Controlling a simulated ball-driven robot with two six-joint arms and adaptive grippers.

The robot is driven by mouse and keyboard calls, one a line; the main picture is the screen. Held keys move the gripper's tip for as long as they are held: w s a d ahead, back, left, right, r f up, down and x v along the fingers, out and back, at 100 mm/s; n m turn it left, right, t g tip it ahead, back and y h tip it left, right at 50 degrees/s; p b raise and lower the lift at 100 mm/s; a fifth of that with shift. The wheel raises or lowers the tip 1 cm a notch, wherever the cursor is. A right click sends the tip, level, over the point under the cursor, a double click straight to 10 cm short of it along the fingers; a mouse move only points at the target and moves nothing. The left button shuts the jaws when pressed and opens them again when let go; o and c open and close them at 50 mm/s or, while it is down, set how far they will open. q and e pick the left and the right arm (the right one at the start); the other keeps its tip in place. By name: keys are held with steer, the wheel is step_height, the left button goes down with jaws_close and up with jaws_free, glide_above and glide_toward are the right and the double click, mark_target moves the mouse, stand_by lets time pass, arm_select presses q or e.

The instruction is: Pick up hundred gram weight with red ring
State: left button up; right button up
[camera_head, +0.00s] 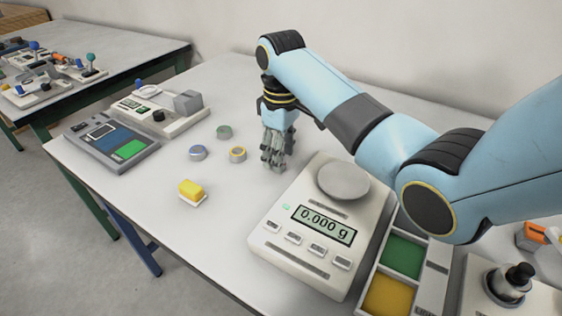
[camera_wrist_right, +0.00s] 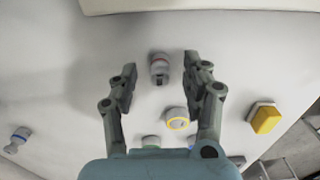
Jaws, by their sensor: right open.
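The weight with the red ring (camera_wrist_right: 159,66) is a small grey metal cylinder on the white table. In the right wrist view it stands between the fingertips of my right gripper (camera_wrist_right: 160,76), with space on both sides. That gripper is open and empty; in the head view it points down (camera_head: 275,158) beside the scale. The red-ringed weight cannot be made out in the head view. A yellow-ringed weight (camera_head: 237,154), a blue-ringed one (camera_head: 198,152) and a green-ringed one (camera_head: 224,132) stand to the gripper's left. My left gripper is out of view.
A scale (camera_head: 285,232) reading 0.000 g stands right of the gripper. A yellow-and-white block (camera_head: 192,191) lies left. Panel devices (camera_head: 110,140) sit at the left edge. Another weight (camera_wrist_right: 18,138) shows in the wrist view.

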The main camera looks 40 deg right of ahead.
jaws_close()
steer(key=shift+r, duration=0.2)
